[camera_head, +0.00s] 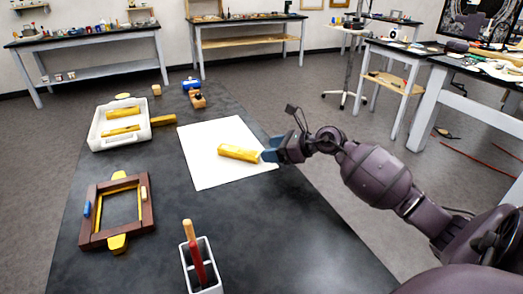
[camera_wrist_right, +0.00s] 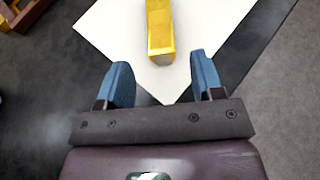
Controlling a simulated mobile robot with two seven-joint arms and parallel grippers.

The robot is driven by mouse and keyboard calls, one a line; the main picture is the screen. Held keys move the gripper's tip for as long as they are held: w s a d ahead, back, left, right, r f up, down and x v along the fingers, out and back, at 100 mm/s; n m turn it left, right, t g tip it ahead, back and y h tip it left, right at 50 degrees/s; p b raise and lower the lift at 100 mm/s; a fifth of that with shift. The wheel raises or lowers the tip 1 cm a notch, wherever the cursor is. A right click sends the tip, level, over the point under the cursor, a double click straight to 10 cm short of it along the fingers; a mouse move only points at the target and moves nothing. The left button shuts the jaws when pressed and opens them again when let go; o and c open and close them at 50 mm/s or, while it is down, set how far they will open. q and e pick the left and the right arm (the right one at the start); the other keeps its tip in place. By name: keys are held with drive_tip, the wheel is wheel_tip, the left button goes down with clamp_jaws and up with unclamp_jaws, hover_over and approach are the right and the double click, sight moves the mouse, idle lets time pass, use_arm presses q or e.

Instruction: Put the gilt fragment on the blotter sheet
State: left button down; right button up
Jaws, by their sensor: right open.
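The gilt fragment (camera_head: 239,152), a golden bar, lies on the white blotter sheet (camera_head: 205,170) on the dark table. In the right wrist view the gilt fragment (camera_wrist_right: 159,35) lies on the blotter sheet (camera_wrist_right: 215,25), just beyond the fingertips. My right gripper (camera_head: 268,153) is at the sheet's right edge, close to the fragment's right end. The right wrist view shows its two blue fingers (camera_wrist_right: 160,75) apart with nothing between them. My left gripper is not in view.
A white tray (camera_head: 92,137) with golden pieces stands at the back left. A brown frame (camera_head: 148,222) with clamps lies at the left. A white holder (camera_head: 205,270) with upright tools stands at the front. Small blocks and a blue-topped item (camera_head: 191,84) sit at the back.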

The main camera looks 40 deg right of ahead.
drive_tip(key=v, duration=0.4)
drive_tip(key=shift+s+d+r, duration=0.15)
drive_tip(key=shift+s, duration=0.05)
drive_tip(key=shift+p+v, duration=0.3)
drive_tip(key=shift+v, duration=0.5)
drive_tip(key=shift+s+d, duration=0.1)
